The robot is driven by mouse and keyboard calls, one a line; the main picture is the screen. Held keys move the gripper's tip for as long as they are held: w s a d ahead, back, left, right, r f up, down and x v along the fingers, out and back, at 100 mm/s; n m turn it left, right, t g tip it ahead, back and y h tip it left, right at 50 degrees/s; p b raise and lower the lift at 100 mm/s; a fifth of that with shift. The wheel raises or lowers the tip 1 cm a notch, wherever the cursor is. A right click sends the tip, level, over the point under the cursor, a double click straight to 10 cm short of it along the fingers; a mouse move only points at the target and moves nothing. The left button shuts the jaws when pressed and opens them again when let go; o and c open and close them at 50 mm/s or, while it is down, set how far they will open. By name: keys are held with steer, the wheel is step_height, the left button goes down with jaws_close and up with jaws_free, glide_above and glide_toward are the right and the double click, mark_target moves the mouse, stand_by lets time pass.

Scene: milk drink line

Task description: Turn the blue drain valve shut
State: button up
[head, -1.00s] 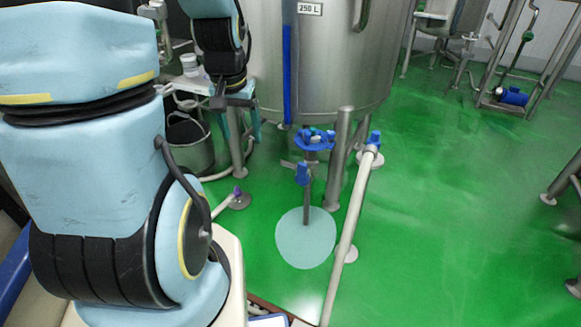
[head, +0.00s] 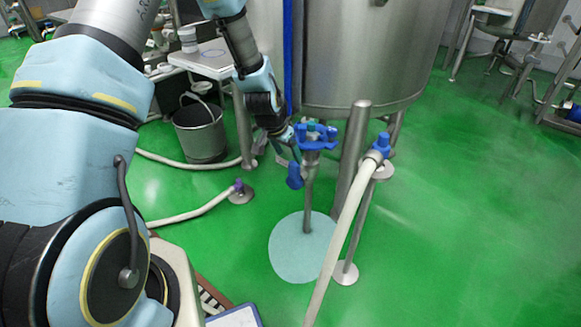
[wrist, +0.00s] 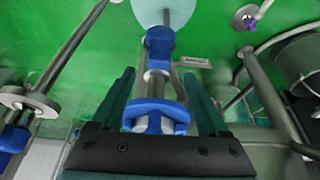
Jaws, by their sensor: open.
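The blue drain valve stands under the steel tank in the head view. It has a blue upper fitting (head: 318,136) on a thin steel pipe and a blue handle (head: 294,175) hanging down on its left. In the wrist view the blue handle (wrist: 159,45) lies just beyond the fingertips, and the blue upper fitting (wrist: 155,117) lies lower, between the fingers. My gripper (wrist: 158,72) is open, with one teal finger on each side of the valve in that view. In the head view my gripper (head: 284,146) is close on the valve's left, partly hidden. I cannot tell whether it touches.
The steel tank (head: 370,55) rises behind the valve, with a tank leg (head: 352,150) close right. A pale hose (head: 340,230) runs from a blue fitting (head: 381,145) on a post. A bucket (head: 200,130) stands left. A pale disc (head: 300,255) lies on the floor below. The right floor is clear.

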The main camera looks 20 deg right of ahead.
mark_target(293, 164)
steer(key=x, duration=0.8)
steer(key=shift+d+f, duration=0.1)
steer(key=shift+f, duration=0.15)
steer(key=shift+c, duration=0.4)
jaws_close()
stand_by(0.6)
